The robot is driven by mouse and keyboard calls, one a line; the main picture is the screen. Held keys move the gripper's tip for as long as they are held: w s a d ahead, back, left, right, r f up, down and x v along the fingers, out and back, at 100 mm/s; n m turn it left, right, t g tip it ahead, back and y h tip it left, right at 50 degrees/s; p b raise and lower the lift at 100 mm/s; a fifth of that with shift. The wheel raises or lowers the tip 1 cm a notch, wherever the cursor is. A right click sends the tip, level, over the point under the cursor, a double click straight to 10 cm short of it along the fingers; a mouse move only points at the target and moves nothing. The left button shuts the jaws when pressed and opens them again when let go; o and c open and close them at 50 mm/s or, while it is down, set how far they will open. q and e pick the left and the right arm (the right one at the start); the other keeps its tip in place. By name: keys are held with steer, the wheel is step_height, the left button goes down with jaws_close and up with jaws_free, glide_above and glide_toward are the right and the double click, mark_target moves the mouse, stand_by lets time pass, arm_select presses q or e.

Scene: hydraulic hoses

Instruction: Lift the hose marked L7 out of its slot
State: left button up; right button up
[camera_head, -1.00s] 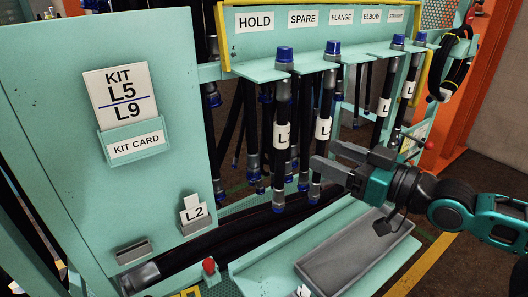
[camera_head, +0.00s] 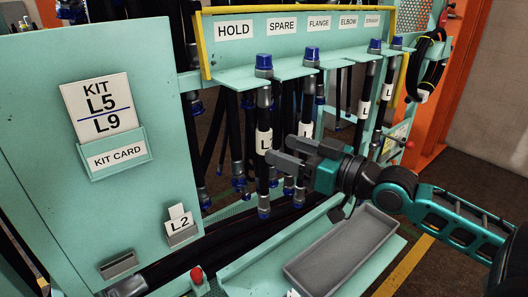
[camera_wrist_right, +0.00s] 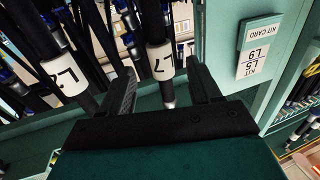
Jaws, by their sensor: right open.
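The hose marked L7 (camera_head: 263,112) hangs upright from the rack's leftmost front slot, with a blue cap on top and a white label. In the right wrist view the L7 label (camera_wrist_right: 160,61) reads upside down, framed between my fingers. My right gripper (camera_head: 277,150) is open beside the label, coming from the right. Its two fingers (camera_wrist_right: 160,82) are on either side of the hose in the wrist picture, not closed on it. I cannot tell whether they touch it. My left gripper is not in view.
A neighbouring labelled hose (camera_head: 307,98) hangs just right of L7, partly behind my gripper. More hoses (camera_head: 364,88) hang farther right. A panel with a kit card (camera_head: 112,155) stands left. A grey tray (camera_head: 340,250) lies below. The slot shelf (camera_head: 235,78) is above.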

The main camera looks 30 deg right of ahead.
mark_target(270, 143)
steer(key=shift+r+p+x, duration=0.2)
steer(key=shift+p+x, duration=0.3)
steer(key=shift+x, duration=3.35)
steer(key=shift+f, duration=0.1)
jaws_close()
